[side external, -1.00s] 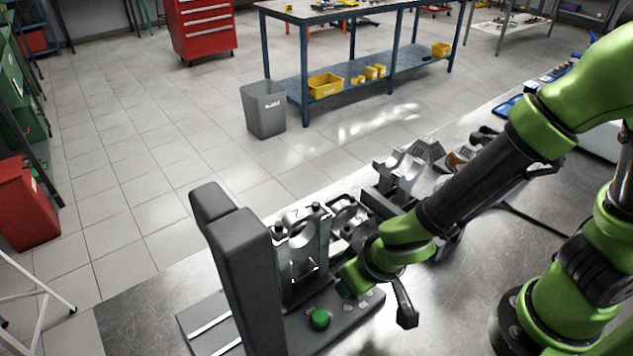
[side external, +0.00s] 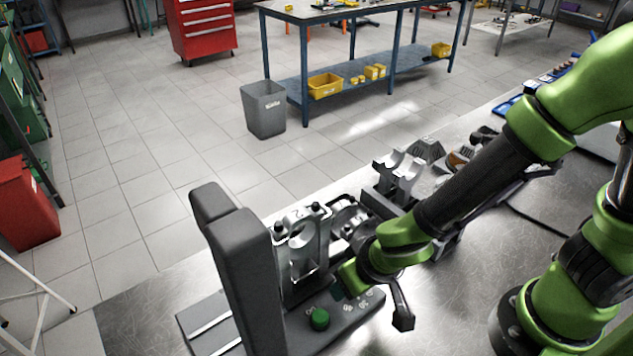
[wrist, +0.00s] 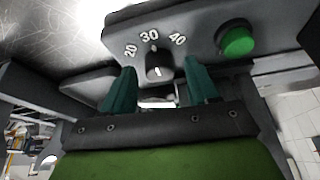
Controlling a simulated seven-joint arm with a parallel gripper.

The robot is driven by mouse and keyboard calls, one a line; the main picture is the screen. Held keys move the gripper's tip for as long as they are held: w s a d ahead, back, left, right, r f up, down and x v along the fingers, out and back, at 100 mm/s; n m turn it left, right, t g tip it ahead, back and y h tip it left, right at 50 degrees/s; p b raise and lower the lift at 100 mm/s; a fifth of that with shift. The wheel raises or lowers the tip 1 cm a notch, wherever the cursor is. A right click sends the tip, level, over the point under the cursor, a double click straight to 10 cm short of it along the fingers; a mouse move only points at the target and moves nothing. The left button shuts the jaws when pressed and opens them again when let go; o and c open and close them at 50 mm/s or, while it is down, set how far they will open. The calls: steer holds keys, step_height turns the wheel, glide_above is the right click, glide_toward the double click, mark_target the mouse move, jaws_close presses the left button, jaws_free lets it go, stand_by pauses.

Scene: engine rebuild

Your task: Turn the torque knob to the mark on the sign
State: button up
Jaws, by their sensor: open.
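The torque knob (wrist: 153,64) shows in the wrist view as a dark knob with a white line, below a dial printed 20, 30 and 40. The 30 (wrist: 149,37) is nearly straight above it. My gripper (wrist: 160,90) is open, with one teal finger on each side of the knob and a gap between them. I cannot tell whether either finger touches it. In the side view my gripper (side external: 347,283) is over the control panel (side external: 335,330) and hides the knob. I cannot make out a sign with a mark in either view.
A green button (wrist: 238,41) sits right of the dial; it also shows in the side view (side external: 319,318). A tall dark press-like column (side external: 243,275) stands left of the panel. Metal engine parts (side external: 305,240) stand behind it.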

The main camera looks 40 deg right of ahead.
steer(key=v, duration=1.7)
steer(key=shift+f, duration=0.1)
steer(key=w+d+r+m+t+y, duration=0.1)
steer(key=d+r, duration=0.2)
steer(key=d, duration=0.5)
steer(key=w+d+r+m+t+y, duration=0.1)
steer(key=w+d+r+m, duration=0.1)
steer(key=d, duration=0.6)
steer(key=shift+d+r+t, duration=0.35)
steer(key=shift+r+t, duration=0.05)
steer(key=shift+r, duration=0.1)
